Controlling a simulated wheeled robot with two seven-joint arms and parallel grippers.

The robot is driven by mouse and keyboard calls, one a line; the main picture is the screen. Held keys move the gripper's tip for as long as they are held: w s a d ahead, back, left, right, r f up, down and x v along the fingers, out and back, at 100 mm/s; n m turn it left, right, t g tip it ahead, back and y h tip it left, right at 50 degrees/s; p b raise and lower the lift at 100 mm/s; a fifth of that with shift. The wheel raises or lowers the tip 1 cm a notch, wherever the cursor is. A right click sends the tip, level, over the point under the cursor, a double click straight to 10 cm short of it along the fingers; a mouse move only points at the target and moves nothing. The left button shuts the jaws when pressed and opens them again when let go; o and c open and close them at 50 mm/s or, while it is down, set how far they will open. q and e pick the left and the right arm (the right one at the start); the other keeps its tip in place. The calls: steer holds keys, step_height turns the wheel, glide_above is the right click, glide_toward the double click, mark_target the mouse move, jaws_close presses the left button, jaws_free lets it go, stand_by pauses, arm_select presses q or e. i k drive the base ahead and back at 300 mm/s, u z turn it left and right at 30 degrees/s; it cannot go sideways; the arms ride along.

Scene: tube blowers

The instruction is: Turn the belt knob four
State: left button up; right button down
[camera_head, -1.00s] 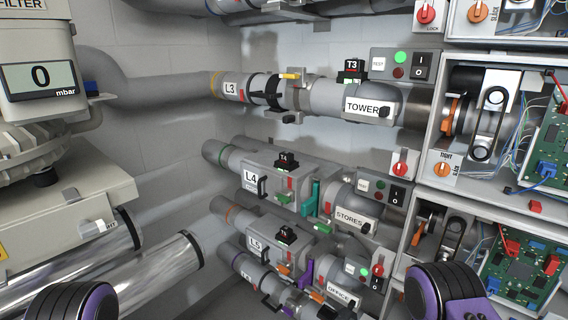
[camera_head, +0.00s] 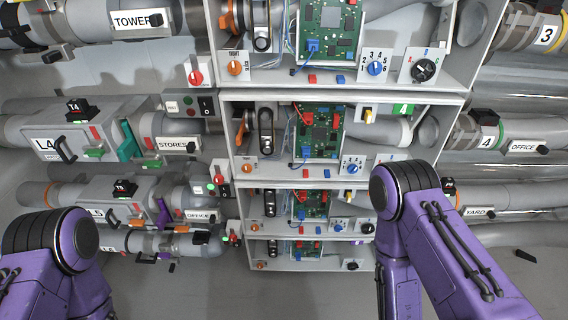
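The bay with the green "4" plate (camera_head: 403,109) is the second open cabinet (camera_head: 228,120) from the top in the middle stack. A small orange knob (camera_head: 249,168) sits on a white plate at its lower left; it appears to be the belt knob, but its lettering is too small to read. Above it are a dark belt and pulley part (camera_head: 266,131) and an orange part at the left. My left and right arms show purple links in the lower corners. Neither gripper is in view, and nothing of mine touches the knob.
The cabinet above has a larger orange knob (camera_head: 235,68) marked TIGHT, a blue dial (camera_head: 375,68) and a black dial (camera_head: 425,68). Bay four also holds a green circuit board (camera_head: 319,131) and a blue dial (camera_head: 352,168). Pipes flank the stack. My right arm overlaps the lower cabinets' right side.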

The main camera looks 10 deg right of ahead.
mark_target(246, 168)
steer(key=z, duration=0.1)
steer(key=k, duration=1)
steer(key=u, duration=0.55)
steer(key=i, duration=1.4)
steer(key=z, duration=1.4)
